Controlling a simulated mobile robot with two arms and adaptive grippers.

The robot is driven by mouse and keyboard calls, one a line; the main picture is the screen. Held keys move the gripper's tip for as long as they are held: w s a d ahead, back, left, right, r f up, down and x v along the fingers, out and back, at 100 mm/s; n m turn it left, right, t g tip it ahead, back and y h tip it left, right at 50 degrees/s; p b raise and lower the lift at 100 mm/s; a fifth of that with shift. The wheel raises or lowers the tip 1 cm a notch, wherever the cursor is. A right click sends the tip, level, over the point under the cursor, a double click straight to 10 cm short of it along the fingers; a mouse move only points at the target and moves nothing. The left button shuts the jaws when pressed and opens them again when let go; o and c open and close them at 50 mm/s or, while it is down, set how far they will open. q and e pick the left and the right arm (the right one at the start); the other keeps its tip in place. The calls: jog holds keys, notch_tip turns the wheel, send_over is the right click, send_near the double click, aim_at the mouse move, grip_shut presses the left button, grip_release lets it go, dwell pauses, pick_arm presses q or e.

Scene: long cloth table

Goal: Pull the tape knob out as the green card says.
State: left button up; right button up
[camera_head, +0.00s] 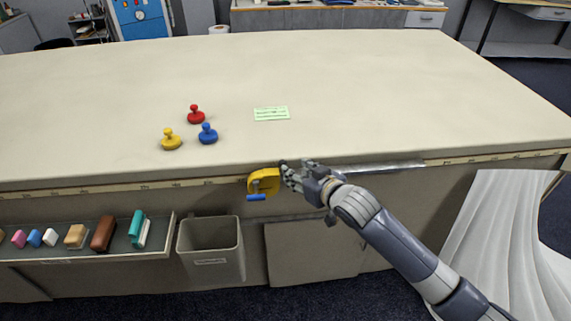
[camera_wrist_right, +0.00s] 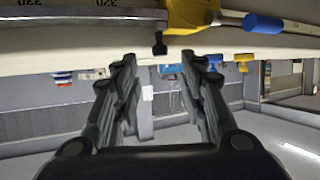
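The green card (camera_head: 271,113) lies flat on the table top; its print is too small to read. A measuring tape (camera_head: 130,189) with printed marks runs along the table's front edge. A small dark knob (camera_wrist_right: 159,44) hangs at this edge, beside a yellow clamp (camera_head: 265,181) with a blue handle. In the right wrist view, my right gripper (camera_wrist_right: 158,60) is open, with its fingertips on either side of the knob's lower end; I cannot tell whether they touch it. In the head view, this gripper (camera_head: 293,174) is just right of the clamp. My left gripper is out of view.
Red (camera_head: 196,115), yellow (camera_head: 171,140) and blue (camera_head: 208,134) pawn-shaped weights stand on the table. A tray (camera_head: 160,252) of blocks and an open bin (camera_head: 211,249) are below the edge at left. White cloth (camera_head: 510,240) hangs at right. The table's middle is clear.

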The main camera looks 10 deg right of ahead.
jog(key=shift+x, duration=4)
jog(key=shift+f, duration=0.1)
jog(key=shift+d, duration=0.1)
grip_shut()
